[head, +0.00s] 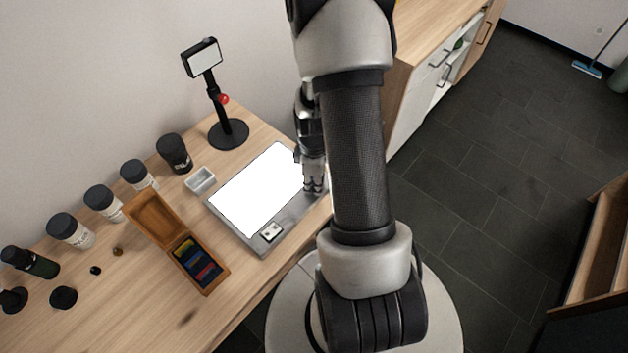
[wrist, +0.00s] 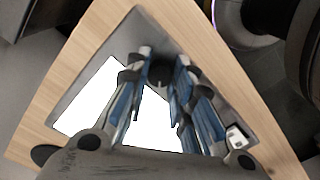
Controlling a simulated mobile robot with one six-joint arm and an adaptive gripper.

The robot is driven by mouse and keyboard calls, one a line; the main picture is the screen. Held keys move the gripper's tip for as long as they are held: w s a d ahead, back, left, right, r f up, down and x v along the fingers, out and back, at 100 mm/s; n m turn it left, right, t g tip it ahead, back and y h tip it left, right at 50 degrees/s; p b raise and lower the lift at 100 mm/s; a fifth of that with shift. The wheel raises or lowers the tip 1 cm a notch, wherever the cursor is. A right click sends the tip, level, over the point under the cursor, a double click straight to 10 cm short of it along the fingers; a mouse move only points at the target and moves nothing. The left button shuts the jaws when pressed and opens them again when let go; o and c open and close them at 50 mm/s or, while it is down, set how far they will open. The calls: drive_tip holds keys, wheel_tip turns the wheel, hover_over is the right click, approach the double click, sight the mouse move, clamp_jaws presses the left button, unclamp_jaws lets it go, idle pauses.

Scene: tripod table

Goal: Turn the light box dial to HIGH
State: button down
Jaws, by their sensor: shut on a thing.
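The light box (head: 262,245) is a flat grey unit with a bright white lit panel. It lies on the wooden table and also shows in the wrist view (wrist: 195,57). My gripper (head: 314,190) points down at the box's right part in the head view. In the wrist view my gripper (wrist: 160,70) has its fingers on either side of a small dark dial (wrist: 159,78) on the grey strip beside the panel, and is shut on it. The fingers partly cover the dial. Its marks and pointer cannot be read. The head view hides the dial behind my gripper.
A small white square piece (head: 271,232) sits on the box's near corner. An open wooden case (head: 152,215), a small white tray (head: 200,180), several dark-lidded jars (head: 71,230) and a black stand (head: 228,134) surround the box. A wooden cabinet (head: 425,50) stands behind my arm.

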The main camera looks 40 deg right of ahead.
drive_tip(key=m, duration=1.1)
drive_tip(key=shift+m+p, duration=0.35)
drive_tip(key=shift+m, duration=0.05)
drive_tip(key=m, duration=0.5)
drive_tip(key=shift+m, duration=0.3)
drive_tip(key=m, duration=0.5)
drive_tip(key=shift+m, duration=0.3)
drive_tip(key=c, duration=1.4)
unclamp_jaws()
drive_tip(key=shift+o, duration=0.2)
wheel_tip(320, 180, up, 12)
